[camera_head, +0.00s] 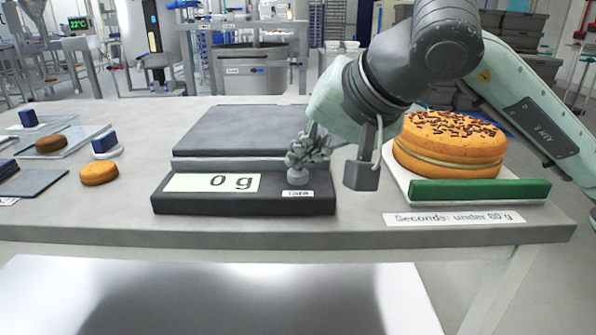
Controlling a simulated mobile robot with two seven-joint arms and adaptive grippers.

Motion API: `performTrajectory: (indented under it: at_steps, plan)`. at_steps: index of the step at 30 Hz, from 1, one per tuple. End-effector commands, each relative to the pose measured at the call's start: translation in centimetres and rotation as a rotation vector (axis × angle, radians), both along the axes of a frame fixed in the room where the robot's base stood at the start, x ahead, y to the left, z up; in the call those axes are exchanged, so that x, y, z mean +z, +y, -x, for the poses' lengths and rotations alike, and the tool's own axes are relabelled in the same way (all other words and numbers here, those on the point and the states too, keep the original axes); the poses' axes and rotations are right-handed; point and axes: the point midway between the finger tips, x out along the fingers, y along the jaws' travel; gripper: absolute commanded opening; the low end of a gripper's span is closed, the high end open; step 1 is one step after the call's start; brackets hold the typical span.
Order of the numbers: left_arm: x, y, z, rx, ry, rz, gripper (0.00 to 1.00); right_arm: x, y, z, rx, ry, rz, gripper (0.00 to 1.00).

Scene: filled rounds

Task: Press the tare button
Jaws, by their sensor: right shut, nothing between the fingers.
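The dark grey scale (238,206) stands in the middle of the table, with a flat, empty weighing plate (245,130) behind its front panel. Its display (211,182) reads "0 g". The round grey tare button (298,178) is at the right of the panel, above a small white "Tare" label (298,194). My right gripper (300,168) is shut and empty, pointing down with its fingertips right at the top of the button. I cannot tell whether they touch it. My left gripper is not in view.
To the right, a large filled round with sprinkles (450,140) sits on a white tray (399,178) with a green front bar (480,192), behind a sign "Seconds: under 80 g" (455,219). At left are small rounds (99,173), blue blocks (104,142) and dark mats (32,183).

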Motion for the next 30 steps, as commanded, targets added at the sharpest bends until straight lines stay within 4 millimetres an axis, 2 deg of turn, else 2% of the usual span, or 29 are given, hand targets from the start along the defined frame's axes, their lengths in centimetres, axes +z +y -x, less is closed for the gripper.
performTrajectory:
  at_steps: [17,30]
  plan:
    - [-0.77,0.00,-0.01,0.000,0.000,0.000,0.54,-0.65,0.00,0.02,0.001,0.002,0.001,0.00]
    - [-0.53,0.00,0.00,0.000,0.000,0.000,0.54,-0.19,0.01,0.01,0.000,0.001,0.001,0.00]
